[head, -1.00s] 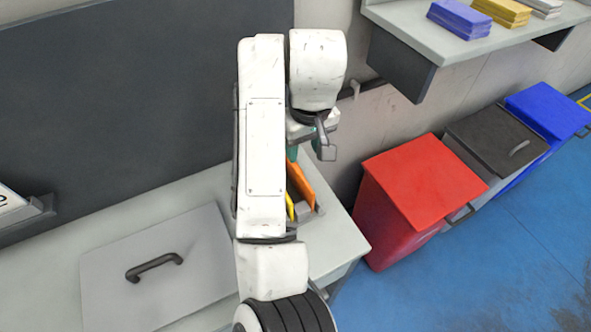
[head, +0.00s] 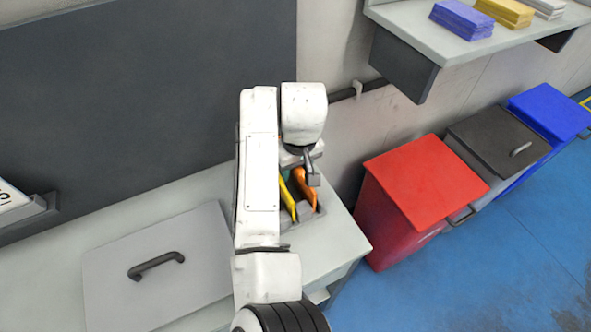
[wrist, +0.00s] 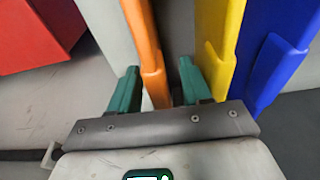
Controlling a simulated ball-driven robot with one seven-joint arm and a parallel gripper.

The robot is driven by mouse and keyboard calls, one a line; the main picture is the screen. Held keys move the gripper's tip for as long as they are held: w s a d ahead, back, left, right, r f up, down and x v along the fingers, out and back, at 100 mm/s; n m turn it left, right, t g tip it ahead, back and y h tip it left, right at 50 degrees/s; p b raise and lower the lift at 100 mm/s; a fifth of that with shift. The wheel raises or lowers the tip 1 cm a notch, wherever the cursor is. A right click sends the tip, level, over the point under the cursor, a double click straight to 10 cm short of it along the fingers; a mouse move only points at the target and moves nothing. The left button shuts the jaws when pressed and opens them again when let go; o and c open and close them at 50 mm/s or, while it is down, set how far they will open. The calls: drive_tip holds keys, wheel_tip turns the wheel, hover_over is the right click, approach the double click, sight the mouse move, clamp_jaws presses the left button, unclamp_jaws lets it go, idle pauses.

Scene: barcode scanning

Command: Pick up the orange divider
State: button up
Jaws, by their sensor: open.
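The orange divider (head: 306,190) stands upright in a grey holder (head: 320,212) on the workbench, in the head view. In the wrist view the orange divider (wrist: 147,50) rises between the two green fingers of my gripper (wrist: 157,90). The yellow divider (wrist: 218,45) and the blue divider (wrist: 270,50) stand to the right of the fingers. In the head view my arm hides part of the holder and most of the fingers.
The yellow divider (head: 287,198) is just left of the orange one in the head view. A grey lid with a dark handle (head: 156,265) lies on the bench. A red bin (head: 425,185) stands right of the bench. A shelf (head: 425,45) juts out above.

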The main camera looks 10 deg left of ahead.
drive_tip(key=shift+f, duration=0.2)
clamp_jaws()
idle(0.3)
